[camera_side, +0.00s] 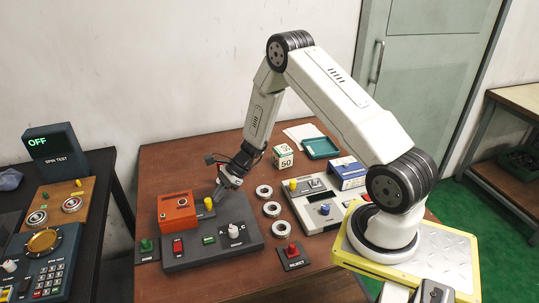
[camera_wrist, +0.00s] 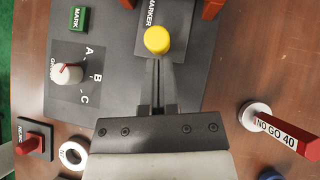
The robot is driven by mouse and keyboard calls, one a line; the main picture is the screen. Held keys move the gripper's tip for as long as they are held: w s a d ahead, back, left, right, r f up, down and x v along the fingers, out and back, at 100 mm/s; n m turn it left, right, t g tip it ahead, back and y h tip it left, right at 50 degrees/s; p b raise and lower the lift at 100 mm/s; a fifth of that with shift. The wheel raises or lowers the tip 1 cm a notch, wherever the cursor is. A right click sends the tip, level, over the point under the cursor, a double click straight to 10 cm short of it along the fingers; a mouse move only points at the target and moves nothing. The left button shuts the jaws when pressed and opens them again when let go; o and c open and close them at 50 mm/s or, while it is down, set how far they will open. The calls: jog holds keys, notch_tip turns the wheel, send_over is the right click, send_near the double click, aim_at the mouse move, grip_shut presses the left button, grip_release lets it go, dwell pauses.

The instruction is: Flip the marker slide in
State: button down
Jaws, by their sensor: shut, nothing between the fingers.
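The marker slide's round yellow knob (camera_wrist: 157,40) sits on a dark plate printed MARKER in the wrist view. In the side view the yellow knob (camera_side: 208,203) is beside the orange box on the dark panel (camera_side: 215,255). My gripper (camera_wrist: 158,62) is shut and empty, its fingers together and their tips right at the knob's near edge in the wrist view. In the side view my gripper (camera_side: 217,190) is low over the panel next to the knob. I cannot tell whether the tips touch the knob.
The orange box (camera_side: 177,212) stands close to the knob. A grade dial (camera_wrist: 68,73) and green MARK button (camera_wrist: 79,18) share the panel. Several metal rings (camera_side: 272,209) and a red REJECT control (camera_side: 292,252) lie to the right. A NO GO 40 gauge (camera_wrist: 283,135) is nearby.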

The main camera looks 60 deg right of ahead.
jog(key=d, duration=0.1)
jog(key=s+d, duration=0.1)
jog(key=d, duration=0.1)
jog(key=shift+s+d, duration=0.1)
jog(key=shift+s, duration=0.2)
jog(key=v, duration=1)
jog(key=s+a+r+n+g+h, duration=0.1)
jog(key=s+a+r+n+h, duration=0.3)
jog(key=a+n, duration=0.4)
jog(key=s+a+r+n+g+h, duration=0.1)
jog(key=s+a+r+n+h, duration=0.2)
jog(key=n, duration=1.3)
jog(key=s+a+r, duration=0.3)
jog(key=s+a, duration=0.2)
jog(key=a, duration=0.1)
jog(key=shift+a+h, duration=0.2)
jog(key=shift+h, duration=0.2)
jog(key=shift+w, duration=0.15)
